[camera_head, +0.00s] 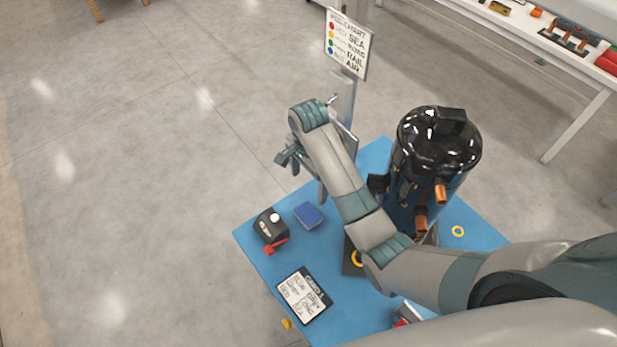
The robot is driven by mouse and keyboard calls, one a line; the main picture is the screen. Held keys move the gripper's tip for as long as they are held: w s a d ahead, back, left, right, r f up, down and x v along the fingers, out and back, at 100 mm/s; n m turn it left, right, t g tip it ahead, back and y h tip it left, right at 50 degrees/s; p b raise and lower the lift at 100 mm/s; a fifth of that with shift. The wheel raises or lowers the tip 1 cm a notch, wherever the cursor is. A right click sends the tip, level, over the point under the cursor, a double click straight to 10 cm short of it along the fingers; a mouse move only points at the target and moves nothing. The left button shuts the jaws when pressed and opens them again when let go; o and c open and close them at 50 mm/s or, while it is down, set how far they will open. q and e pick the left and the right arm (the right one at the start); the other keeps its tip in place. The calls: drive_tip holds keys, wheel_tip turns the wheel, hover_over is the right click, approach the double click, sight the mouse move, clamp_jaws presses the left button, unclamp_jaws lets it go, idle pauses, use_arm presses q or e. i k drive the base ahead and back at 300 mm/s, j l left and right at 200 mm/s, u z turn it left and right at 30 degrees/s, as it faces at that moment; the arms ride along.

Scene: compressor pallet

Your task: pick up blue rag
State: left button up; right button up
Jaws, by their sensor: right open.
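The blue rag (308,215) looks like a small folded dark blue square lying flat on the light blue pallet top (262,285). My right gripper (297,168) hangs from the bent arm that comes in from the right. It is open and empty, above and apart from the rag, and shows just beyond it in the picture. My left gripper is not in view.
A black compressor (437,150) stands on the pallet to the right. A dark box with a red part (270,228) sits left of the rag. A lettered card (304,295) lies in front. A sign (347,42) on a post stands behind.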

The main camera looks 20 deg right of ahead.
sight(307, 216)
drive_tip(key=k+j, duration=0.5)
drive_tip(key=k, duration=0.2)
drive_tip(key=k+j, duration=0.5)
drive_tip(key=k, duration=0.15)
